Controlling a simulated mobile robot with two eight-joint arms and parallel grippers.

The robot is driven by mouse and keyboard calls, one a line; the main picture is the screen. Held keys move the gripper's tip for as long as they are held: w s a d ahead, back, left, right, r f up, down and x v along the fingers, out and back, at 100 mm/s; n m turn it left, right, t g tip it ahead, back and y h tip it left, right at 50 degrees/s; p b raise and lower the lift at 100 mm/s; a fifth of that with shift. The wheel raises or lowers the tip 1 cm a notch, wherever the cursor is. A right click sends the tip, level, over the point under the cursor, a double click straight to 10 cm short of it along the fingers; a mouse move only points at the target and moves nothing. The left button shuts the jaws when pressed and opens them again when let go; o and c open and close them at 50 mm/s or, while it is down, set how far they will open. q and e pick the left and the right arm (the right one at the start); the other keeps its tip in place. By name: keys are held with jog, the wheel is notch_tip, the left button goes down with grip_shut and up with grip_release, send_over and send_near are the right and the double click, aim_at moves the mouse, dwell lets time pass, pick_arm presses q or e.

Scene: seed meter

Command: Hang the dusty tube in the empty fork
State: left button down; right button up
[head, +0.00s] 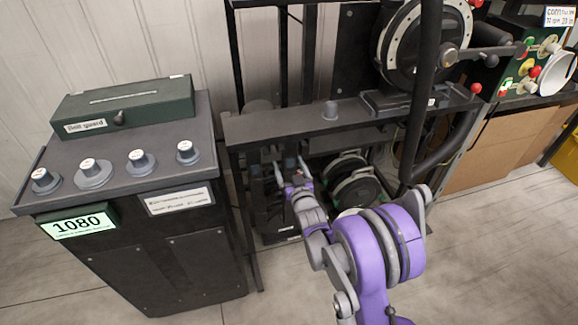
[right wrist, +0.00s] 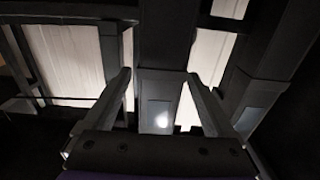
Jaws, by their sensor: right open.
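My right gripper (head: 290,170) reaches under the grey shelf of the black frame, its fingers open and apart. In the right wrist view the open fingers (right wrist: 158,75) stand on either side of a dark upright part (right wrist: 158,105) with a paler rectangular face and a bright glint. I cannot tell whether the fingers touch it or whether it is a tube. Dark upright shapes (head: 272,208) stand in shadow beside the gripper in the head view. I cannot pick out the dusty tube or the empty fork for certain. My left gripper is not in view.
The grey shelf (head: 275,124) lies above my right gripper. Dark round discs (head: 357,190) stand to its right. A thick black upright bar (head: 424,90) rises farther right. A dark cabinet (head: 165,265) with knobs and a 1080 display stands left.

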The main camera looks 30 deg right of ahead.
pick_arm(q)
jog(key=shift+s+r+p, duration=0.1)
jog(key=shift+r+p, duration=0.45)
pick_arm(e)
jog(key=v, duration=1.1)
jog(key=s+a+f+n+g+y, duration=0.1)
jog(key=s+a+g, duration=0.35)
jog(key=s, duration=0.45)
jog(key=s+a+n+g+y, duration=0.15)
jog(key=s+a+g, duration=0.3)
jog(key=s, duration=0.45)
jog(key=s+a+f+g+y, duration=0.15)
jog(key=s+a+g, duration=0.3)
jog(key=s, duration=0.45)
pick_arm(q)
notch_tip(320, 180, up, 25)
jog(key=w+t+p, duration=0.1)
jog(key=p, duration=2.1)
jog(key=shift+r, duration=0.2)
pick_arm(e)
notch_tip(320, 180, up, 26)
jog(key=t, duration=0.1)
jog(key=shift+w+a, duration=0.2)
jog(key=shift+a, duration=0.2)
